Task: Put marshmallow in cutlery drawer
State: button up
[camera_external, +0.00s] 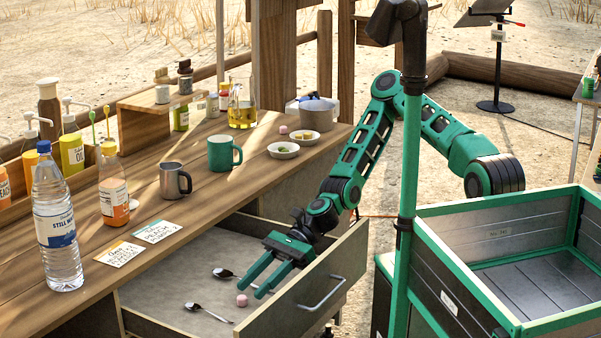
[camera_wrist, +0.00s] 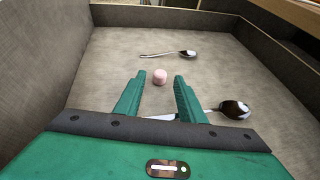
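The cutlery drawer (camera_external: 306,290) is pulled open below the wooden counter. A small pink marshmallow (camera_external: 242,300) lies on the drawer's floor; it also shows in the wrist view (camera_wrist: 160,76), just beyond and between my fingertips. My gripper (camera_external: 256,290) is open and reaches down into the drawer, with nothing held between its green fingers. A second small pink piece (camera_external: 284,129), like a marshmallow, sits on the counter near the white bowls.
Two spoons lie in the drawer, one (camera_wrist: 178,53) beyond the marshmallow and one (camera_wrist: 235,109) partly under my gripper. The counter holds a water bottle (camera_external: 57,215), a green mug (camera_external: 224,153), a metal mug (camera_external: 174,181) and bowls (camera_external: 283,150). A green-edged crate (camera_external: 475,250) stands right.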

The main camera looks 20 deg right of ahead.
jog(key=v, duration=0.8)
jog(key=shift+w+d+r, duration=0.2)
jog(key=shift+d, duration=0.1)
